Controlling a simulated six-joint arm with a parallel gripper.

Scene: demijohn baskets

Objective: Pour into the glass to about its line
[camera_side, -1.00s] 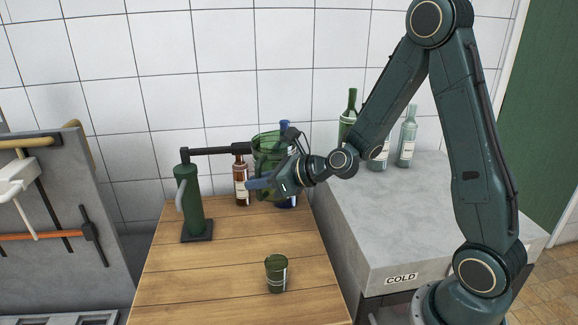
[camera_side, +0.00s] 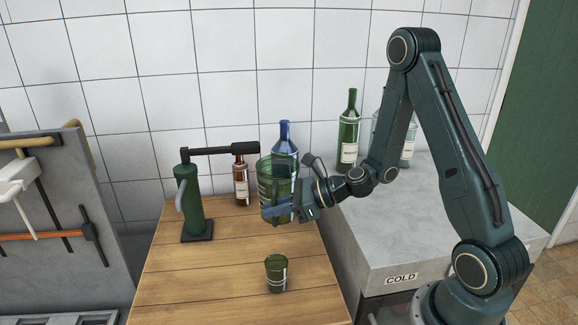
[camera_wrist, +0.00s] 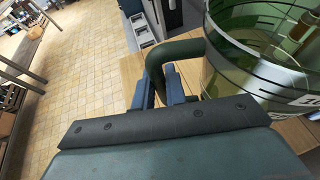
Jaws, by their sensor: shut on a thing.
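A green transparent jug (camera_side: 276,176) with thin bands is held roughly upright over the back right part of the wooden table. My gripper (camera_side: 278,208) is shut on its handle; the wrist view shows the green handle (camera_wrist: 153,62) between the blue fingers. Pale yellowish liquid shows inside the jug (camera_wrist: 250,62) in the wrist view; its level is hard to read. The glass (camera_side: 276,274), a small dark green tumbler with pale lines, stands upright on the table in front of the jug, apart from it. I cannot tell whether it holds anything.
A green lever-arm stand (camera_side: 191,203) is at the table's left back. A brown bottle (camera_side: 241,181) and a blue bottle (camera_side: 285,139) stand behind the jug. Green bottles (camera_side: 348,134) stand on the grey counter (camera_side: 400,240) at right. The table's front left is clear.

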